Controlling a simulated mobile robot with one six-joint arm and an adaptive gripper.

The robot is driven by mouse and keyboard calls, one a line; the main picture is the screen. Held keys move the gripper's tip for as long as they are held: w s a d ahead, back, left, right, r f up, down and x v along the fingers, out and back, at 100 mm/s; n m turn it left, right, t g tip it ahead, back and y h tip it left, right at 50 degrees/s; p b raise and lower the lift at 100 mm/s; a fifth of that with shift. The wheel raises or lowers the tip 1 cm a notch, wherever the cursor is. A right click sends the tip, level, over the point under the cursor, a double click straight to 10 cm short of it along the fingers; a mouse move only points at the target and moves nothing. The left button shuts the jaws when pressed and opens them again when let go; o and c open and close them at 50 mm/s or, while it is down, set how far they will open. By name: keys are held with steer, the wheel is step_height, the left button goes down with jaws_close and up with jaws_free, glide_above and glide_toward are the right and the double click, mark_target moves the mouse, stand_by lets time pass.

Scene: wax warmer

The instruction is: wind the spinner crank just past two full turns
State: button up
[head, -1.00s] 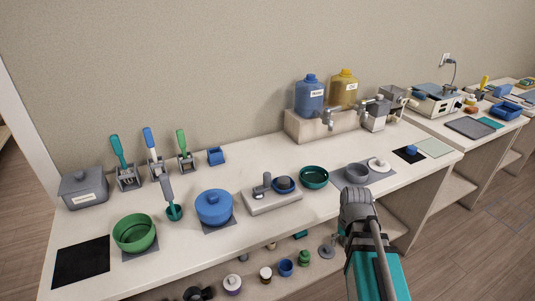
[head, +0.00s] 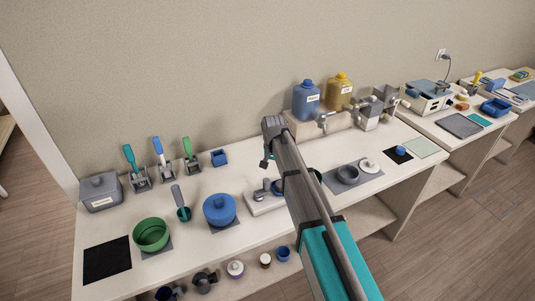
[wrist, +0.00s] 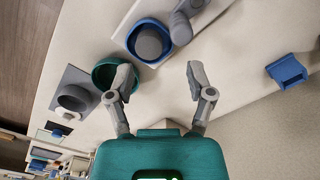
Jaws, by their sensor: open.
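A white-based device (head: 262,207) stands mid-table with a grey upright part (head: 261,193) and a blue round dish; it looks like the spinner, but I cannot tell for sure which part is the crank. In the wrist view its blue dish (wrist: 149,42) and a grey rod-like part (wrist: 182,26) show at the top, beyond my fingertips. My gripper (wrist: 158,76) is open with nothing between its fingers. In the head view my gripper (head: 266,161) hangs above the table behind the device, and my arm hides part of the dish.
A teal bowl (wrist: 103,73) lies close by my left finger in the wrist view. A small blue box (head: 219,158) and bottles (head: 306,99) on a stand are at the back.

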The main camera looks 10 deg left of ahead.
mark_target(267, 179)
steer(key=shift+w+a+r+p, duration=0.15)
steer(key=shift+w+a+r, duration=0.15)
steer(key=shift+a, duration=0.3)
steer(key=shift+w+a+r+p, duration=0.15)
steer(key=shift+a+r, duration=0.2)
steer(key=shift+a, duration=0.2)
steer(key=shift+f, duration=0.2)
step_height(267, 179, down, 8)
steer(key=b, duration=0.8)
steer(key=shift+f+b, duration=0.1)
steer(key=shift+b, duration=0.25)
steer(key=shift+f, duration=0.2)
steer(key=shift+c, duration=0.2)
jaws_close()
